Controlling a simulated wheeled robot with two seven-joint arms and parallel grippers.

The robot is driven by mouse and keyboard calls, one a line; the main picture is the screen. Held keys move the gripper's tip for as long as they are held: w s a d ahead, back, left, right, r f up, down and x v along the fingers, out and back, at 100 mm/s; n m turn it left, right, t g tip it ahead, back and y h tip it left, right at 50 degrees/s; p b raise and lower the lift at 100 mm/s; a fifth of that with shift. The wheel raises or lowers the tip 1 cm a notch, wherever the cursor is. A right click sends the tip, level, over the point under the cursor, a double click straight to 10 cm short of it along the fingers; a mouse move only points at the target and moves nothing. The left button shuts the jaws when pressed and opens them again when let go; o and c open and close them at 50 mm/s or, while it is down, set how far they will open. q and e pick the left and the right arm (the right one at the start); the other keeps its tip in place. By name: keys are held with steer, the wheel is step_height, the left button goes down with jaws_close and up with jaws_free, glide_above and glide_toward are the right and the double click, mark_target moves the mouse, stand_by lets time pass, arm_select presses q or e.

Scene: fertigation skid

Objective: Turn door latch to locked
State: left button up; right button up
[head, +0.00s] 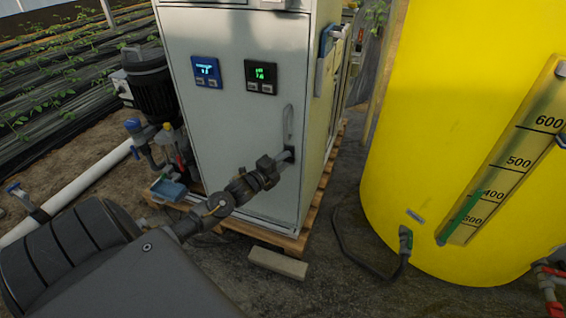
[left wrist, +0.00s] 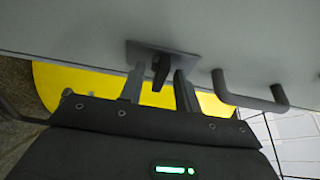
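The door latch (left wrist: 161,70) is a dark lever on a small grey plate (left wrist: 185,60) on the cabinet door, seen in the left wrist view. My left gripper (head: 284,157) is at the door's right edge, below the door handle. In the left wrist view its two fingers stand apart, one on each side of the lever. The right finger is close to the lever, and I cannot tell if it touches. In the head view the gripper mostly hides the latch. The cabinet door (head: 225,130) looks closed. My right gripper is not in view.
A grey bar handle (head: 288,124) is just above the latch; it also shows in the left wrist view (left wrist: 250,98). The cabinet stands on a wooden pallet (head: 268,238). A yellow tank (head: 420,110) is to the right, a pump (head: 150,85) to the left.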

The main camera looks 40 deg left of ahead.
arm_select(q)
steer(key=shift+c, duration=0.2)
jaws_close()
